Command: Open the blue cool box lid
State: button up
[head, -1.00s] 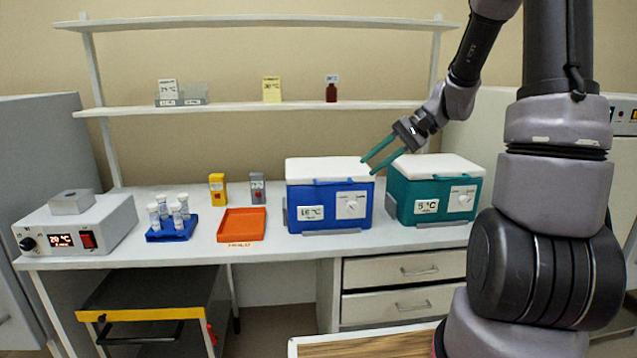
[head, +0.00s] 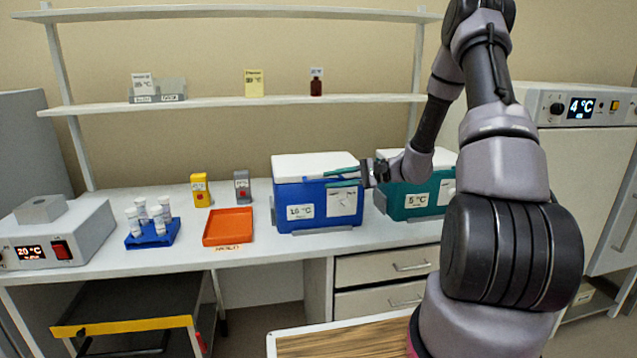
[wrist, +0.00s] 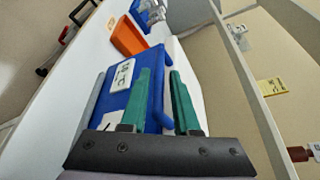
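The fingers hide part of the front edge below the lid.
A teal cool box (head: 408,203) marked "5 °C" stands just right, partly behind my arm. An orange tray (head: 228,227), a blue rack of vials (head: 152,238) and a heater unit (head: 55,238) stand to the left. A shelf (head: 230,103) runs above.

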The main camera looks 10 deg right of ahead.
aim_at(326, 180)
jog(key=shift+x, duration=2.3)
jog(key=shift+c, duration=0.3)
grip_shut()
